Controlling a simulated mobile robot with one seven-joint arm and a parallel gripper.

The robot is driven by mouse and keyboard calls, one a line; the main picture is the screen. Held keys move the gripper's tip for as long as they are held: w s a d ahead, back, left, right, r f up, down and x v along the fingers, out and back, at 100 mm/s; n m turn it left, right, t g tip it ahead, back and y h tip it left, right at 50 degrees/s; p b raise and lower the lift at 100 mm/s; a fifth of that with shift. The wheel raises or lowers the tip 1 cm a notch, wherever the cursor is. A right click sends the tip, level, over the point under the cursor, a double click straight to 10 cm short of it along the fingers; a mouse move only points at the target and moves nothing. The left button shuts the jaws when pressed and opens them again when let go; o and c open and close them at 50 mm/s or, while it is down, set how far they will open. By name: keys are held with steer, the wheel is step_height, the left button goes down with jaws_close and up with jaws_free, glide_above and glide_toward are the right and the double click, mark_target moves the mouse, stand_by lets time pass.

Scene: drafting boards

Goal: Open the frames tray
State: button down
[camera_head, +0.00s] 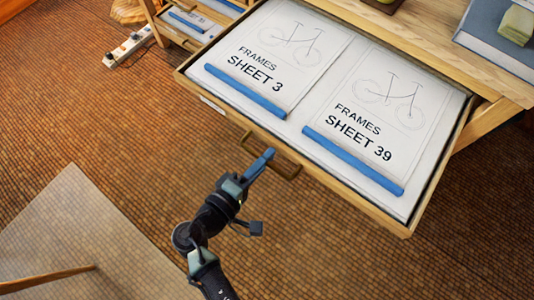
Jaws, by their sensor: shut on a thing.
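The frames tray (291,139) is a shallow wooden drawer pulled well out from under the table at the upper right. Two sheets lie in it: FRAMES SHEET 3 (262,62) on the left and FRAMES SHEET 39 (372,112) on the right, each with a blue strip along its near edge. A dark brass bow handle (288,176) is on the tray's front. My gripper (263,160) is shut on the handle near its middle, with its blue fingers over the bar. The fingertips' far side is hidden.
The wooden tabletop (440,45) above holds a grey-blue box (500,35) with a yellowish block (516,25). Another tray (195,22) with blue-edged sheets is at the top left.

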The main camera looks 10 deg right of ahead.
steer(key=c, duration=0.9)
jaws_free()
steer(key=p+v, duration=0.2)
steer(key=v, duration=1.1)
steer(key=shift+w, duration=0.15)
